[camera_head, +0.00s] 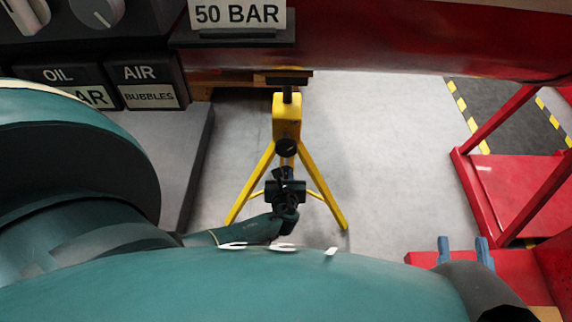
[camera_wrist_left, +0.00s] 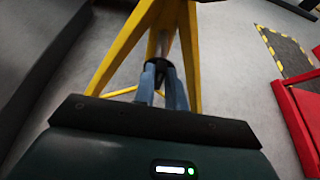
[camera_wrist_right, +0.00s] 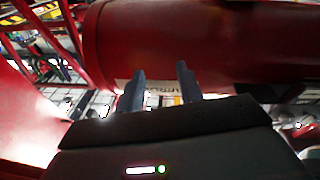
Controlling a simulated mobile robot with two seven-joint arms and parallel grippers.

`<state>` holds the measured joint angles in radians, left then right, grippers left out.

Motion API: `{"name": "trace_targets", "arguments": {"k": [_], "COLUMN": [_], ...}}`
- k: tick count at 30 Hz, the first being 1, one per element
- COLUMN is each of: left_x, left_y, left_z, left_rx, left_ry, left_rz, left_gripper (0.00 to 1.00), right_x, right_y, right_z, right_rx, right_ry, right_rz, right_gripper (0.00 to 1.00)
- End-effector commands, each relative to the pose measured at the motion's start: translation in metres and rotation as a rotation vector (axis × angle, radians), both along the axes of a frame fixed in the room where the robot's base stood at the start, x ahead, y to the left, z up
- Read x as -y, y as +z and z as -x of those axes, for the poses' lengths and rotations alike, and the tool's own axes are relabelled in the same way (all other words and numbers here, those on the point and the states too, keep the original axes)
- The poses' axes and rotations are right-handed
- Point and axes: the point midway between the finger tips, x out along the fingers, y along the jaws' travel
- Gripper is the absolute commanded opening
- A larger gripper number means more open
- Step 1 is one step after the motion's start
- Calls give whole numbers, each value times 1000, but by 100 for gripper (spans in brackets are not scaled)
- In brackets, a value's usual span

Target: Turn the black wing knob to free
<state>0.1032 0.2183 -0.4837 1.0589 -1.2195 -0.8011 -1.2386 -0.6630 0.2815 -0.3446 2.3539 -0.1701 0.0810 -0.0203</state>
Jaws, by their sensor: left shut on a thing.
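The black wing knob (camera_head: 286,147) sits on the front of the yellow tripod stand (camera_head: 287,118), where its legs meet. In the left wrist view the knob (camera_wrist_left: 160,66) shows dark at my fingertips. My left gripper (camera_head: 284,171) reaches up to the knob from below and is shut on it. Its blue fingers (camera_wrist_left: 162,82) lie on either side of the knob, and they hide part of it. My right gripper (camera_head: 464,247) is at the lower right of the head view, far from the stand. Its fingers (camera_wrist_right: 160,82) are apart with nothing between them.
A large red cylinder (camera_head: 400,40) runs above the stand. A dark panel with knobs and signs (camera_head: 125,75) is at the upper left. A red frame (camera_head: 510,180) stands at the right. Grey floor (camera_head: 390,160) is clear between the stand and the frame.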

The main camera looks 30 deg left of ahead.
Motion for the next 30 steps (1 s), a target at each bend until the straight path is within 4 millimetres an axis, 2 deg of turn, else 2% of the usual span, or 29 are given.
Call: {"name": "trace_targets", "arguments": {"k": [16,30], "left_x": [-2,-9], "left_y": [-1,-7], "left_z": [1,4], "left_rx": [31,229], "left_ry": [0,-1], "left_rz": [49,367], "left_gripper": [0,0], "right_x": [0,-5], "right_y": [-5,-11], "right_z": [1,-2], "right_rx": [-8,-1], "right_ry": [-1,25], "right_rz": [-6,-90], "right_gripper": [36,36]}}
